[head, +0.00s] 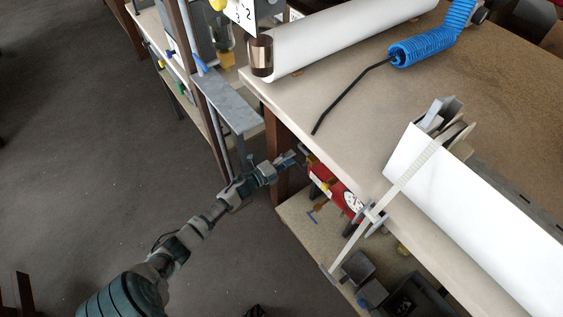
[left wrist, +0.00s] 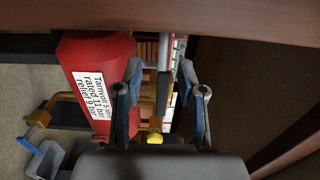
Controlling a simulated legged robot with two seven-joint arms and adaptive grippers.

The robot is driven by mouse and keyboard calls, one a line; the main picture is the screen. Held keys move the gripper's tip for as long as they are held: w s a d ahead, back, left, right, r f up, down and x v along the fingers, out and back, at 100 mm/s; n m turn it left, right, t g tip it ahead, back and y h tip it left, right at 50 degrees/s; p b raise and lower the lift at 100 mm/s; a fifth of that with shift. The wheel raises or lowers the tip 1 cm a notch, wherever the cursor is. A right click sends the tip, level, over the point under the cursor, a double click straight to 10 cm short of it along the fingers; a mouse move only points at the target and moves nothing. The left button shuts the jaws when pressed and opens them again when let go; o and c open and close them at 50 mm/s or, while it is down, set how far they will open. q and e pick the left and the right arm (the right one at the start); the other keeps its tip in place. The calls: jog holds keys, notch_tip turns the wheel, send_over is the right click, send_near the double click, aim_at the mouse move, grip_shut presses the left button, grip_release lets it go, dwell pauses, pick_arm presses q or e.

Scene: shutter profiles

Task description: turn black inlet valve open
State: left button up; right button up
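My left gripper (head: 286,160) reaches in under the table edge, beside the left end of the red tank (head: 338,190). In the left wrist view its two fingers (left wrist: 160,68) are apart. A dark grey-black lever (left wrist: 164,90) hangs from a light grey pipe and shows between the fingers; it looks like the black inlet valve's handle. I see a gap on each side of it, wider on the right, so the fingers do not look closed on it. The red tank (left wrist: 88,60), with a white rating label, is left of the fingers. My right gripper is not in view.
The wooden table top (head: 330,150) overhangs the tank, and a table leg (head: 277,150) stands close by the gripper. A yellow handle (left wrist: 68,98) and a blue handle (left wrist: 45,158) lie left in the wrist view. Open grey floor (head: 90,180) is at left.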

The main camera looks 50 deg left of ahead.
pick_arm(q)
jog(key=s+a, duration=0.1)
jog(key=s, duration=1)
jog(key=shift+s, duration=0.3)
jog(key=shift+a+f, duration=0.1)
jog(key=shift+f, duration=0.05)
